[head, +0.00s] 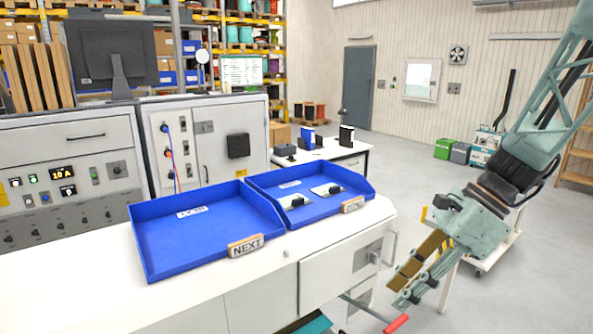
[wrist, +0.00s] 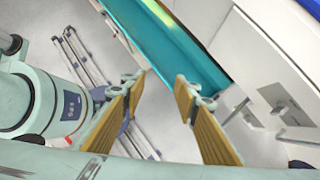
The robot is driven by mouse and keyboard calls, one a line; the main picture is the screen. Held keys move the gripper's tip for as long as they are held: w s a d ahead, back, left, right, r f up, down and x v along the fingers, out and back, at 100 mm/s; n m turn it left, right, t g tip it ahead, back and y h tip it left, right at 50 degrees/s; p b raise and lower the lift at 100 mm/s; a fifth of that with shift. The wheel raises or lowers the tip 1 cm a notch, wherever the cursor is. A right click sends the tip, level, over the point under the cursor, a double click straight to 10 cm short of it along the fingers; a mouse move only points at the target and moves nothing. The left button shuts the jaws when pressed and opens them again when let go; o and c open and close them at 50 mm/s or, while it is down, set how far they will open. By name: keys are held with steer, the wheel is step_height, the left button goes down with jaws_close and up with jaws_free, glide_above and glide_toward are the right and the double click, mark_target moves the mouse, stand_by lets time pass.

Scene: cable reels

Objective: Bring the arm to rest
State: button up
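My gripper (head: 408,287) hangs at the right of the head view, tilted down and to the left, beside the front right end of the white workbench. In the wrist view the two tan-padded fingers of my gripper (wrist: 159,82) stand apart with nothing between them. My teal arm comes down from the upper right of the head view. No held object shows in either view.
On the bench, the blue NEXT tray (head: 150,258) is empty. The blue DONE tray (head: 366,187) holds two pale plates with black parts. A red-tipped handle (head: 396,324) juts out below my gripper. A cart (head: 480,262) stands behind my arm. Open floor lies beyond.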

steer(key=s+r+n+t+h+b, duration=0.2)
steer(key=s+r+n+h, duration=0.1)
steer(key=s+n, duration=0.7)
steer(key=s+a+r+n+t+h+b, duration=0.1)
steer(key=s+r+n+t+h+b, duration=0.1)
steer(key=s+r+n, duration=0.4)
steer(key=shift+s+a+n+h, duration=0.2)
steer(key=shift+s+n+h, duration=0.6)
steer(key=shift+s+n, duration=2.5)
steer(key=s+m, duration=0.2)
steer(key=shift+s+m, duration=0.3)
